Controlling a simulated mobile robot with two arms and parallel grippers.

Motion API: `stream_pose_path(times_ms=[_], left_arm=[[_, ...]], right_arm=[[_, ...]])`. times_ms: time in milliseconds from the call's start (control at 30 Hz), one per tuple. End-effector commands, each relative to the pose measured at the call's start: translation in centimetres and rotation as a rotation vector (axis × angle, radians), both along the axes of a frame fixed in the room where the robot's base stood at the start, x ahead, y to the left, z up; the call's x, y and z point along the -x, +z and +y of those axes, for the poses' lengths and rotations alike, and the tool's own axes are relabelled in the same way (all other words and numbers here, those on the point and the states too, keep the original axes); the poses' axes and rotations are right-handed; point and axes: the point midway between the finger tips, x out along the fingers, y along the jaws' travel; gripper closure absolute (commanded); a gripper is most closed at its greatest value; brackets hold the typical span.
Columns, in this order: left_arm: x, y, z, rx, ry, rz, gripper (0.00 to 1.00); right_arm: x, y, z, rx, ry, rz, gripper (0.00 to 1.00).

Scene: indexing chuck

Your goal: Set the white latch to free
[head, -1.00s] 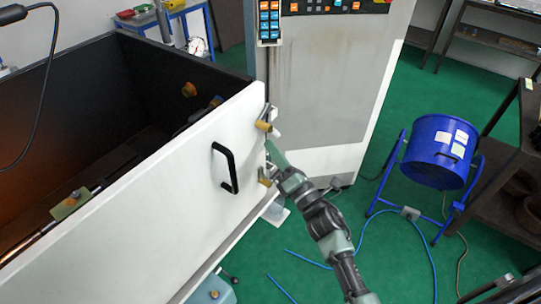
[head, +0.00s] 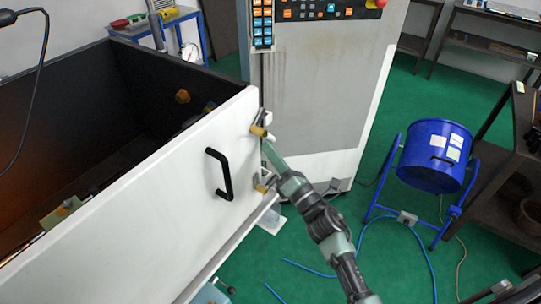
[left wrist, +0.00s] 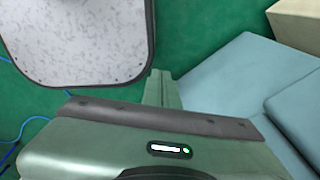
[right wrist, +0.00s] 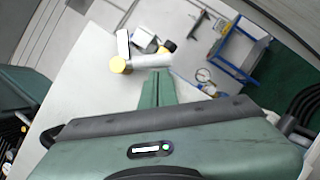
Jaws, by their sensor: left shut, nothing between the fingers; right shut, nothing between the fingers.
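The white latch (head: 268,118) sits at the upper right edge of the white panel, with a yellow knob (head: 258,131) beside it. In the right wrist view a white latch arm (right wrist: 123,43) with a yellow knob end shows left of and beyond the fingertips. My right gripper (head: 266,146) is shut and empty, its tips just below the upper knob, close to the panel edge; I cannot tell if they touch. A second yellow knob (head: 262,188) is lower on the same edge, by the gripper's base. My left gripper (left wrist: 160,74) is shut and empty, outside the head view.
A black handle (head: 220,174) stands out from the panel, left of the knobs. A grey machine cabinet (head: 320,95) is behind the gripper. A blue drum fan (head: 435,157) stands on green floor at right, with a blue hose nearby. A grey-white panel (left wrist: 75,40) is near the left gripper.

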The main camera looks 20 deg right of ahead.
Motion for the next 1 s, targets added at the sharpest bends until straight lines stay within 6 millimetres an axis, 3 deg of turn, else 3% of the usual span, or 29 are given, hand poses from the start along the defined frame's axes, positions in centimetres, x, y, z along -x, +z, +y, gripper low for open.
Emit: stream_pose_path(times_ms=[267,700,1000], left_arm=[[-0.1,-2.6,0.0,0.0,0.0,-0.001,1.0],[-0.2,-11.6,0.0,0.0,0.0,-0.003,1.0],[-0.3,-16.5,0.0,0.0,0.0,-0.003,1.0]], right_arm=[[-0.4,-0.3,-0.5,0.066,-0.002,-0.054,1.0],[-1.6,0.2,-2.2,0.355,-0.002,-0.282,1.0],[-2.2,1.4,-2.9,0.543,-0.002,-0.427,1.0]])
